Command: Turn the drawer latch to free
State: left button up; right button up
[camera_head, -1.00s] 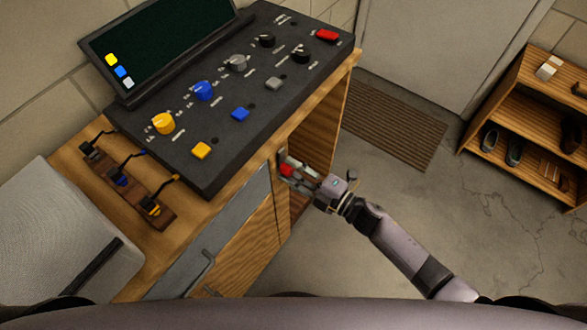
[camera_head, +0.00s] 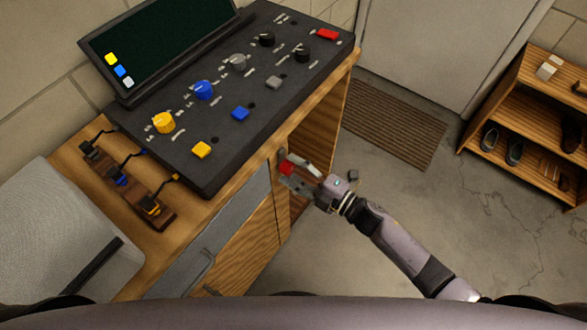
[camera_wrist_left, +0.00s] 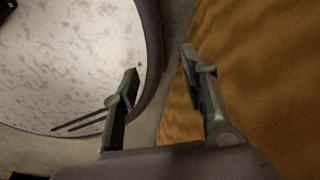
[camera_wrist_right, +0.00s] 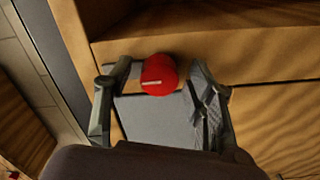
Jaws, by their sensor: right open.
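The drawer latch is a round red knob (camera_wrist_right: 158,75) with a pale line across its face; it also shows small in the head view (camera_head: 287,167), at the front edge of the wooden cabinet. My right gripper (camera_wrist_right: 160,92) is open, with one finger on either side of the red knob. In the right wrist view the knob appears between the fingertips; whether they touch it I cannot tell. My left gripper (camera_wrist_left: 160,80) is open and empty in the left wrist view, with a wooden surface to its right. It does not show in the head view.
A black control panel (camera_head: 225,130) with coloured knobs and buttons tops the wooden cabinet (camera_head: 255,240). Levers stand on a wooden strip (camera_head: 125,190) at left. A shoe shelf (camera_head: 530,125) and a brown mat (camera_head: 395,122) are at right. The floor around my right arm is clear.

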jog(key=v, duration=1.1)
jog(key=shift+s+d, duration=0.2)
jog(key=shift+d, duration=0.1)
